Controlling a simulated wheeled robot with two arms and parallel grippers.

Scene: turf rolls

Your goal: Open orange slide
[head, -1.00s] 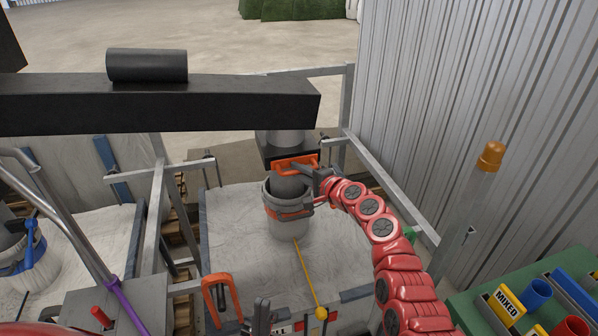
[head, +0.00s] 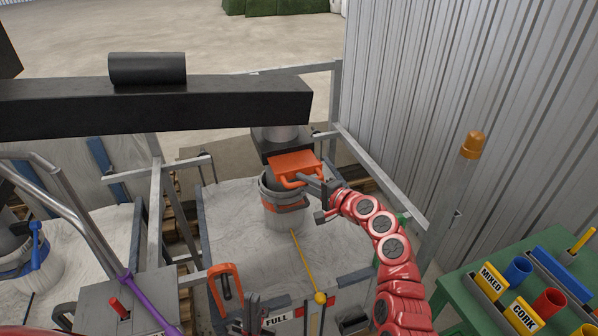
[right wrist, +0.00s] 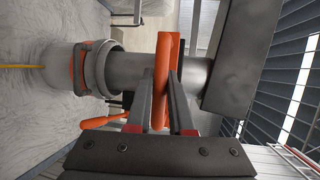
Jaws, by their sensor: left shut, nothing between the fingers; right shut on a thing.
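The orange slide (head: 298,164) sticks out of the dark housing under the chute, its flat plate showing toward me. My right gripper (head: 312,186) is shut on the slide's bar handle. In the right wrist view the orange handle (right wrist: 164,75) stands between the two fingers of the right gripper (right wrist: 161,105). The grey chute pipe (right wrist: 131,72) runs behind the handle toward the bag's collar (right wrist: 100,68). My left gripper (head: 252,312) is low at the bottom edge, shut and empty, apart from the slide.
The white bulk bag (head: 250,235) sits below the chute, its collar around the spout. An orange-handled clamp (head: 225,285) and a yellow cord (head: 306,262) are in front. A metal frame (head: 385,180) and corrugated wall flank the right. A green table (head: 470,305) holds coloured cups.

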